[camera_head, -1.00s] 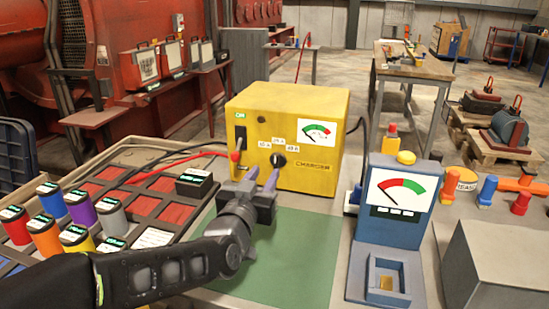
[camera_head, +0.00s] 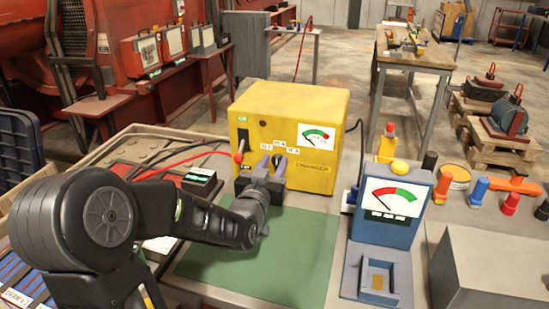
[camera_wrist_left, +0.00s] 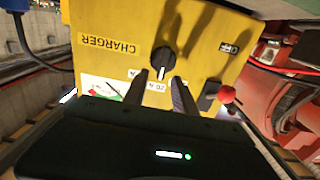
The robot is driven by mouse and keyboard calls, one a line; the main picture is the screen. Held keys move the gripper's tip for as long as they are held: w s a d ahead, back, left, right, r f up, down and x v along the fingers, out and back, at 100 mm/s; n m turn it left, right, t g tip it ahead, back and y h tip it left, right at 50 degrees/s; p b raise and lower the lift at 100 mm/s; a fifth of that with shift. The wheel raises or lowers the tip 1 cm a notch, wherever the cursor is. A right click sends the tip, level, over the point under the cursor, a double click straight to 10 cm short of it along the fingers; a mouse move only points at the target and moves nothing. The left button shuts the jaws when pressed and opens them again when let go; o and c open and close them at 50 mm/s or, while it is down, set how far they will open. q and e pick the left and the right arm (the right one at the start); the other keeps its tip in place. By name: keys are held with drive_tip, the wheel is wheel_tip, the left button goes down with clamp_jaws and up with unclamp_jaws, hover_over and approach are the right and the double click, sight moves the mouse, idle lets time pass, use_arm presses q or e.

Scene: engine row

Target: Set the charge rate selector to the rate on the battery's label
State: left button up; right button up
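The yellow charger (camera_head: 315,110) stands at the back of the green mat. Its black selector knob shows in the left wrist view (camera_wrist_left: 163,60), with small rate labels around it; one reads about 20 A. Its exact setting is unclear. My left gripper (camera_head: 271,166) is at the charger's front, by the knob. In the left wrist view its two fingers (camera_wrist_left: 161,92) are apart, pointing at the knob, with nothing visibly gripped. A black battery (camera_head: 200,182) with a green-marked label lies left of the charger; its print is too small to read. My right gripper is not in view.
A red-tipped lever (camera_head: 238,157) sits left of the knob. A blue meter (camera_head: 393,205) stands right of the green mat (camera_head: 290,260). A grey box (camera_head: 490,265) is at the front right. Red and black cables run behind the battery.

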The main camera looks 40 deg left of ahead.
use_arm(q)
drive_tip(key=shift+w+a, duration=0.1)
drive_tip(key=shift+w, duration=0.2)
drive_tip(key=shift+c, duration=0.3)
clamp_jaws()
